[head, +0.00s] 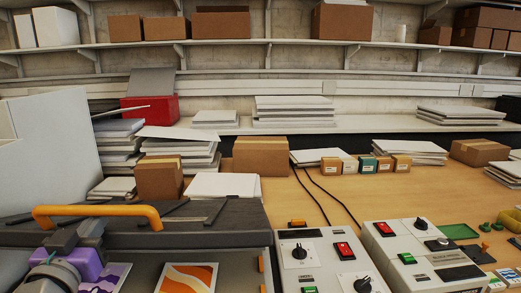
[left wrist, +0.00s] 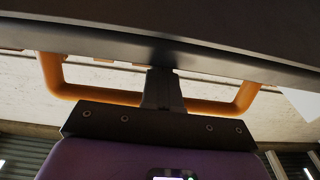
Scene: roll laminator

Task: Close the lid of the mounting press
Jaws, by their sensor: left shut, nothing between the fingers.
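The mounting press shows at the lower left of the head view, with a dark lid (head: 228,238) and an orange bar handle (head: 97,211). In the left wrist view the handle (left wrist: 100,96) loops out from the long dark edge of the lid (left wrist: 220,58). My left gripper (head: 90,231), on a purple wrist, is at the handle in the head view. In the left wrist view its shut fingers (left wrist: 162,78) cross the handle loop and reach the lid edge, with nothing held. I cannot tell whether they touch. The lid's exact angle is unclear. My right gripper is out of view.
Two grey control boxes (head: 318,240) (head: 405,240) with switches and knobs stand right of the press. Small boxes, a brown carton (head: 260,156) and stacks of boards (head: 180,150) stand behind. A white panel (head: 50,150) rises at the left. Some bare wooden bench (head: 300,206) shows between.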

